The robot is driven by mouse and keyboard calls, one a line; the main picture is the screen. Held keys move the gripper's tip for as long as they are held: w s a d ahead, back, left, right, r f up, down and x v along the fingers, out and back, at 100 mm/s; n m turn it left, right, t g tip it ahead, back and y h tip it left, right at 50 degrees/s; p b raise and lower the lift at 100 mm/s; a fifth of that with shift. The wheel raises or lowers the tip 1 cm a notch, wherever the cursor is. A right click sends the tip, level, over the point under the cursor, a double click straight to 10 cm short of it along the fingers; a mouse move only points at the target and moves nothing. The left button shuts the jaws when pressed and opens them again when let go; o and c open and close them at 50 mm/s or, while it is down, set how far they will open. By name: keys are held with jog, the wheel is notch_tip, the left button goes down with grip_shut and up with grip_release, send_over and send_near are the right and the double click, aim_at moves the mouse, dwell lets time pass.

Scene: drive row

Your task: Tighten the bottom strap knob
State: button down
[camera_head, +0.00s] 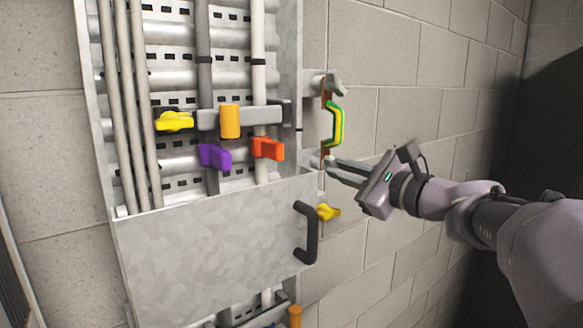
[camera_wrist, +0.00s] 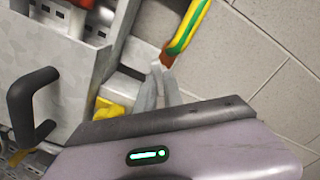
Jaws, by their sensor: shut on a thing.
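A green-and-yellow strap (camera_head: 336,124) hangs beside the tray frame, with a copper-coloured lug at each end. A grey knob (camera_head: 335,82) sits at its top lug. My gripper (camera_head: 331,166) reaches in from the right to the bottom lug and is shut on the bottom strap knob, which its fingers mostly hide. In the wrist view my gripper's fingertips (camera_wrist: 160,70) meet just below the strap's copper end, and the strap (camera_wrist: 187,28) runs up to the right. I cannot tell how far the knob is turned.
A metal cover panel (camera_head: 210,236) with a black handle (camera_head: 306,232) stands left of my gripper. A yellow knob (camera_head: 328,212) sits just below. Yellow (camera_head: 174,121), purple (camera_head: 214,157) and orange-red (camera_head: 268,148) knobs are further left. The block wall (camera_head: 400,110) is close behind.

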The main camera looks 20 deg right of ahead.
dwell(0.4)
jog(key=c, duration=1.5)
grip_release()
jog(key=shift+o, duration=0.2)
jog(key=b+v, duration=0.2)
jog(key=v, duration=1.5)
jog(key=shift+s, duration=0.2)
jog(key=shift+f, duration=0.15)
